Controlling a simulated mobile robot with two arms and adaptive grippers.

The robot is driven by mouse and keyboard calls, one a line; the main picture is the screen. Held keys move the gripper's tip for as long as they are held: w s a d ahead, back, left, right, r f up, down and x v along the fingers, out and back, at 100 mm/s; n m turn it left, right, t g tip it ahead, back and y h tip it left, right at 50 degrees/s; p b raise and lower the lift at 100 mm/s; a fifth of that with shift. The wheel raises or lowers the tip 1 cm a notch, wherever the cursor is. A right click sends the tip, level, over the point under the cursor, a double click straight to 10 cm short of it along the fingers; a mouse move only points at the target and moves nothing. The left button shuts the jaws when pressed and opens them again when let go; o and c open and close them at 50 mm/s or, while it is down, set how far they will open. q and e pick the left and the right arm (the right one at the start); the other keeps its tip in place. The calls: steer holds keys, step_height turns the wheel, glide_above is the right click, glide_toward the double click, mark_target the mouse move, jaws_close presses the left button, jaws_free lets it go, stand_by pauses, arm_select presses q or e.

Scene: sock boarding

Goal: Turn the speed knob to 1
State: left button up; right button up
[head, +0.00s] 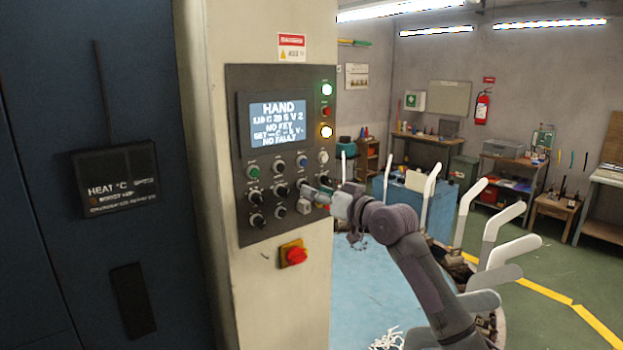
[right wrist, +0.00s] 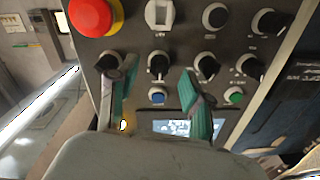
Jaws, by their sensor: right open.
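The control panel (head: 287,110) is on a pale column, with a lit screen (head: 277,122) reading HAND, a line ending in "V 2", "NO KEY" and "NO FAULT". Several black knobs sit below the screen; their labels are too small to read, so I cannot tell which is the speed knob. My right gripper (head: 311,194) is at the panel's lower right. Contact is unclear. My left gripper is out of view.
A white switch (right wrist: 160,13) and another black knob (right wrist: 110,65) are near the fingers. White curved forms (head: 478,200) stand at right.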

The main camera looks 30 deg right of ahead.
steer(key=shift+w+a+p, duration=0.2)
steer(key=shift+w+p, duration=0.15)
steer(key=shift+w, duration=0.85)
jaws_close()
